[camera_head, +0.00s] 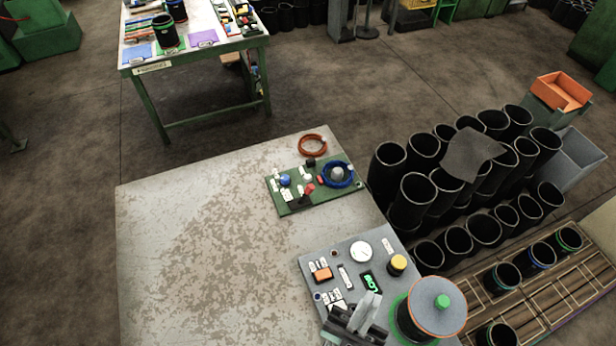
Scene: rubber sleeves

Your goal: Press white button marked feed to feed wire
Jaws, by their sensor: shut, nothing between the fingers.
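A grey panel (337,250) lies at the front right of the worn table. It carries a white round dial (361,251), an orange button (323,274) with white labelled pieces (318,264) beside it, a green-lit display (370,281) and a yellow-topped knob (397,263). More small white pieces (331,298) sit at its lower left. The lettering is too small to read, so I cannot tell which piece is marked feed. My gripper (370,303) is at the bottom, over the panel's lower part, shut and empty. It hides some of the panel; contact is unclear.
A large grey disc with a green hub (441,301) stands right of my gripper. Behind the panel is a green board (290,207) with a blue coil (338,175); an orange coil (312,145) lies nearby. Black sleeves (416,196) crowd the right. The table's left is clear.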

